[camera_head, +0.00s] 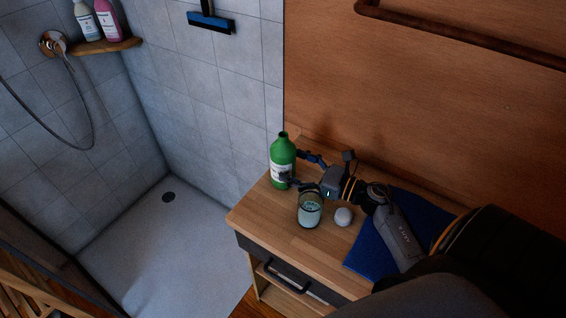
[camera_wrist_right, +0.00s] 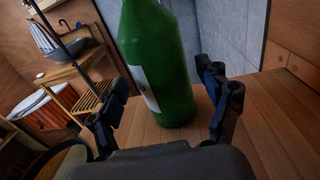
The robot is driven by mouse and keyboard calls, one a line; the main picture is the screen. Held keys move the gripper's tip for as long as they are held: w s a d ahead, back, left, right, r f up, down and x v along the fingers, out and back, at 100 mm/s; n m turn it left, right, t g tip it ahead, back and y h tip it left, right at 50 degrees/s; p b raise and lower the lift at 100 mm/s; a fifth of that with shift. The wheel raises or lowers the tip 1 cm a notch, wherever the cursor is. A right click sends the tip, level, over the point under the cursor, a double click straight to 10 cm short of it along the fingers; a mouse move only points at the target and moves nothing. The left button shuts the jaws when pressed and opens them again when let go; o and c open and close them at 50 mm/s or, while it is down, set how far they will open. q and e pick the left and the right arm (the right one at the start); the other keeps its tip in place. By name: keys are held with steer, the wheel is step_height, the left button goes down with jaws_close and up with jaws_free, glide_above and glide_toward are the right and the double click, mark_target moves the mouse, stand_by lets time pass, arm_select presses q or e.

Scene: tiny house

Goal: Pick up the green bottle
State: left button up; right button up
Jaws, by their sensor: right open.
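The green bottle (camera_head: 283,154) with a white label stands upright near the left end of the wooden cabinet top (camera_head: 272,222). My right gripper (camera_head: 297,168) reaches in from the right, its fingers open on either side of the bottle. In the right wrist view the bottle (camera_wrist_right: 158,62) stands between and just beyond the two open fingertips (camera_wrist_right: 160,95), with a gap visible beside the right finger. Its top is cut off in that view. My left gripper is not in view.
A glass jar (camera_head: 310,211) stands close in front of my right gripper, with a white round object (camera_head: 344,216) beside it. A blue cloth (camera_head: 366,256) lies under my right arm. The wooden wall (camera_head: 420,110) rises behind; the tiled shower (camera_head: 215,100) lies left.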

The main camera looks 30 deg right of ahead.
mark_target(272, 157)
steer(key=shift+p+x, duration=0.4)
steer(key=shift+x, duration=0.55)
steer(key=p+x, duration=0.1)
steer(key=x, duration=0.4)
steer(key=shift+p, duration=0.4)
steer(key=shift+w+a, duration=0.2)
steer(key=shift+w, duration=0.1)
steer(key=shift+c, duration=0.2)
steer(key=c, duration=1.6)
jaws_close()
